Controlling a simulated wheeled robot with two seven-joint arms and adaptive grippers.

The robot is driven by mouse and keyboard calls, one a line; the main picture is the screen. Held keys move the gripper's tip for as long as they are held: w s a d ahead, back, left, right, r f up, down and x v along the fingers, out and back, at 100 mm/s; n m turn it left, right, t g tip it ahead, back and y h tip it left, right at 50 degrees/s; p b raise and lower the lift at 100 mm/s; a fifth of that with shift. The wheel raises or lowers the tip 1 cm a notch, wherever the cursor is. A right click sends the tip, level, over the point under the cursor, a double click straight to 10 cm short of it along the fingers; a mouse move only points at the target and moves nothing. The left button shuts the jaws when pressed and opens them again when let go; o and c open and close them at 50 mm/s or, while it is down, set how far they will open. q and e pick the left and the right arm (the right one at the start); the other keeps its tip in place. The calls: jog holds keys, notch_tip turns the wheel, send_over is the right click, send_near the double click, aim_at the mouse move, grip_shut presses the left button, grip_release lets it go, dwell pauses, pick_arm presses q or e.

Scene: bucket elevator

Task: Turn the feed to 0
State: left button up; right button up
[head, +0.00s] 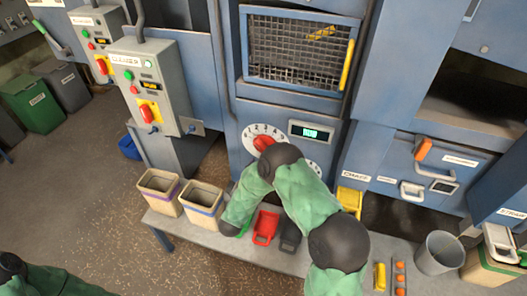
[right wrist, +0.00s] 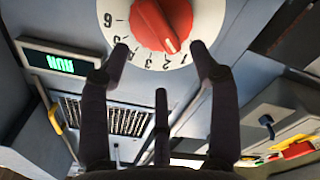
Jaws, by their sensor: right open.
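The feed dial is a white numbered plate (head: 250,131) with a red knob (head: 264,142) on the blue machine front, partly covered by my right arm in the head view. In the right wrist view, seen upside down, the red knob (right wrist: 163,20) has a white pointer mark directed between 1 and 2 on the dial plate (right wrist: 205,15). My right gripper (right wrist: 160,62) is open and empty, its dark fingers spread just in front of the dial, apart from the knob. The 0 mark is not clear. My left gripper is out of view; only its arm shows at lower left.
A lit RUN display (head: 310,132) is beside the dial. A second white dial (head: 314,168) is mostly hidden by my arm. A mesh window (head: 301,48) is above. A grey bench (head: 190,230) below carries bins, a red scoop (head: 265,227) and a grey bucket (head: 438,253).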

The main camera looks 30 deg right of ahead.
jog(key=b+x, duration=0.2)
jog(key=x, duration=0.8)
jog(key=shift+d+r+b, duration=0.15)
jog(key=shift+d+b, duration=0.15)
jog(key=shift+d, duration=0.15)
jog(key=shift+c, duration=0.3)
